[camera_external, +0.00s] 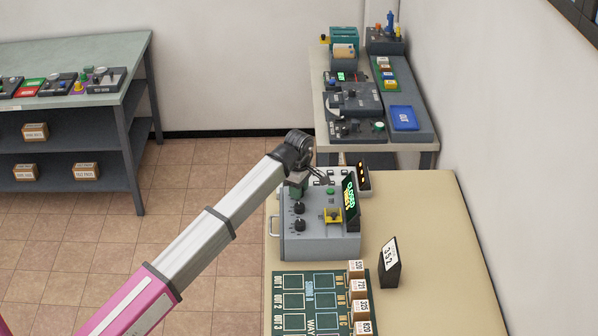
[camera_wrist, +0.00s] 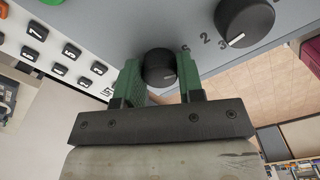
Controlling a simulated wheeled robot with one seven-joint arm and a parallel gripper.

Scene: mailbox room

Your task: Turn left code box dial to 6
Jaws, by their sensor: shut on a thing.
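The grey code box (camera_external: 318,238) stands on the beige table, with black dials on its sloped top. My gripper (camera_external: 298,188) is at the far end of the dial row. In the wrist view my gripper (camera_wrist: 163,80) has its green fingers shut on either side of a black dial (camera_wrist: 158,62). A small white mark shows at this dial's lower right. A digit beside it is partly hidden and hard to read. A neighbouring black dial (camera_wrist: 245,20) has a white pointer line by the digits 2 and 3. Another dial (camera_external: 300,225) is nearer the outside camera.
A white keypad (camera_wrist: 65,50) lies beside the held dial. A sign (camera_external: 390,262), a green board (camera_external: 300,300) and several small boxes are nearby. The table's right side is clear.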

